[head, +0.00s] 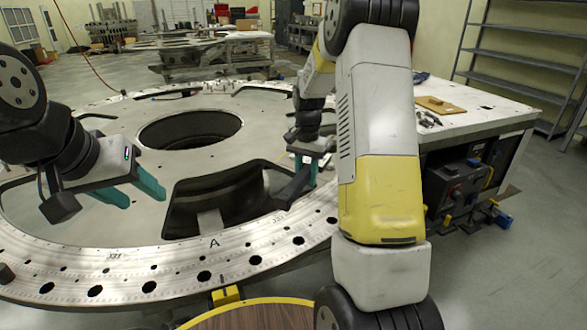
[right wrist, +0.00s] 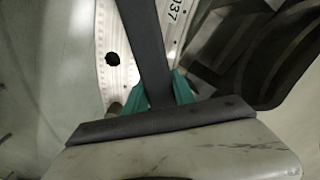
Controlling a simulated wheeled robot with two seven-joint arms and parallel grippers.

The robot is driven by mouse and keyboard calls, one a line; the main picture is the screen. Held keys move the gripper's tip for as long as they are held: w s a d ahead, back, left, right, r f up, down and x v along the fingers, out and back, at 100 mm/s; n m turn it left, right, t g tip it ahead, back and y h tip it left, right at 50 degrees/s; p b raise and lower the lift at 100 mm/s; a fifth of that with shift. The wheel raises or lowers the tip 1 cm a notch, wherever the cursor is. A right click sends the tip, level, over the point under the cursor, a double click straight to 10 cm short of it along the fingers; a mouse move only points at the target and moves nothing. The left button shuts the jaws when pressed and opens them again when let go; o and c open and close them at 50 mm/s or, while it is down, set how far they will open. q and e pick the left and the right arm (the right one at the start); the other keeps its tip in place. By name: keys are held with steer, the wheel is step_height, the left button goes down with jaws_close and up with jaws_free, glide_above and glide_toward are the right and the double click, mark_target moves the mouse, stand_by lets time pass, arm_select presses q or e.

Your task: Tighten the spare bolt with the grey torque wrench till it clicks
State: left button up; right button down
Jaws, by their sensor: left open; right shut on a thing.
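My right gripper (head: 306,172) is at the right side of the turret plate (head: 120,255), partly hidden behind my right arm. It is shut on a dark grey bar, the torque wrench (head: 292,188), which slants down to the left over the plate's rim. In the right wrist view the wrench (right wrist: 145,45) runs up from between the teal fingers (right wrist: 158,95). Its working end is out of that view. My left gripper (head: 142,192) is open and empty above the plate at the left.
The plate has a round hole (head: 190,130), a large dark opening (head: 215,205) and several rim holes. A white-topped bench (head: 480,112) with a wooden board (head: 440,105) and small tools stands at right. A yellow-edged round wooden top (head: 255,318) is at front.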

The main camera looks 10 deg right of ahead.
steer(key=shift+f, duration=2.6)
steer(key=shift+s+a, duration=0.1)
steer(key=shift+f, duration=0.6)
stand_by(1.1)
steer(key=shift+w+a+m, duration=1.2)
steer(key=shift+w+a, duration=0.6)
steer(key=shift+w+a+f, duration=0.1)
steer(key=shift+w+a+m, duration=0.55)
steer(key=shift+w+a, duration=0.1)
steer(key=shift+w, duration=0.35)
steer(key=shift+w+a+m, duration=0.55)
steer(key=shift+w+a, duration=0.1)
steer(key=shift+w, duration=0.3)
